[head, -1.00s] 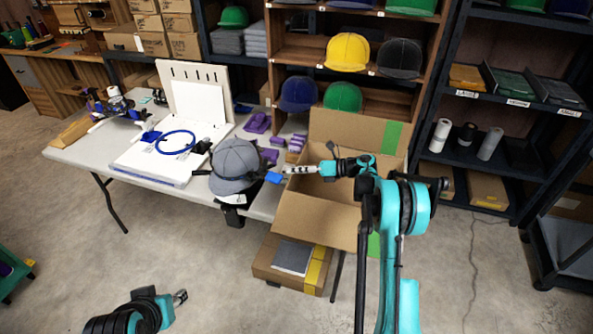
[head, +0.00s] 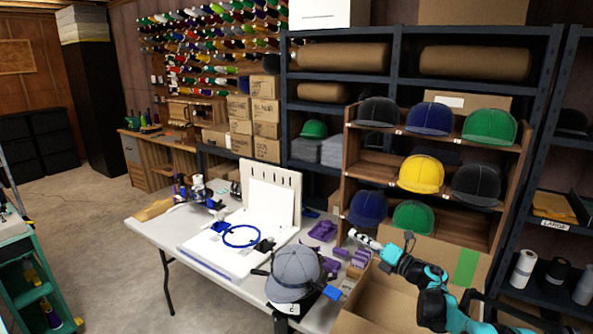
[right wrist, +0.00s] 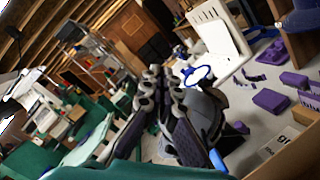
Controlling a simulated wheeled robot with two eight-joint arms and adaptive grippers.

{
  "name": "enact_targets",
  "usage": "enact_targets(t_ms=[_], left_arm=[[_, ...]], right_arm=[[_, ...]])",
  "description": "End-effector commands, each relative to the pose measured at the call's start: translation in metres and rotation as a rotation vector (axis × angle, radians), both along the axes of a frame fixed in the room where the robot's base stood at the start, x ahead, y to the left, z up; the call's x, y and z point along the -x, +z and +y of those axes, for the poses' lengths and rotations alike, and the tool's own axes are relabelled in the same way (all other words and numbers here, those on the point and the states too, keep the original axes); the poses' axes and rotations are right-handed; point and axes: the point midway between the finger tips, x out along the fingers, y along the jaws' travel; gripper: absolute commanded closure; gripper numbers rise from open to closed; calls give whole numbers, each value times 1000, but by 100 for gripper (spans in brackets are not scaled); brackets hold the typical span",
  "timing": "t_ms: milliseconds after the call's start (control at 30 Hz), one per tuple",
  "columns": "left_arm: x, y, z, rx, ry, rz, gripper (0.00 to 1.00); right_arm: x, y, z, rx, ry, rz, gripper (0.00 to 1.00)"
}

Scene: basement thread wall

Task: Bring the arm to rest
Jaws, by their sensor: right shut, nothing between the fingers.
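My right gripper (head: 364,238) is in the head view at the right of the table, above the open cardboard box (head: 378,303). It is shut and empty. In the right wrist view the gripper (right wrist: 157,75) also shows with its fingers together and nothing between them. A grey cap (head: 294,268) sits on a dark stand at the table's front edge, to the left of the gripper and apart from it. The cap also shows behind the fingers in the right wrist view (right wrist: 205,108). My left gripper is out of view.
The white table (head: 170,228) carries a white board with a blue hoop (head: 241,236) and several purple blocks (head: 323,231). A shelf of caps (head: 421,174) stands behind the box. A green cart (head: 28,270) is at the far left. Open floor lies between cart and table.

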Motion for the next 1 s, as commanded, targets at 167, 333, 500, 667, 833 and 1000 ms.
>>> enact_targets(t_ms=[167, 333, 500, 667, 833, 1000], left_arm=[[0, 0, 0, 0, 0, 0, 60], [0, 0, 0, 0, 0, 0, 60], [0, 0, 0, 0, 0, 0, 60], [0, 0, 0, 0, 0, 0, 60], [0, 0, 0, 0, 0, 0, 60], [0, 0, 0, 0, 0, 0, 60]], right_arm=[[17, 105, -17, -358, -262, 64, 100], [60, 148, -46, -728, -490, 194, 100], [128, 132, -68, -1092, -703, 390, 100], [210, 73, -66, -1407, -897, 636, 100], [309, -12, -38, -1670, -1102, 947, 100], [387, -76, -2, -1804, -1259, 1206, 100]])
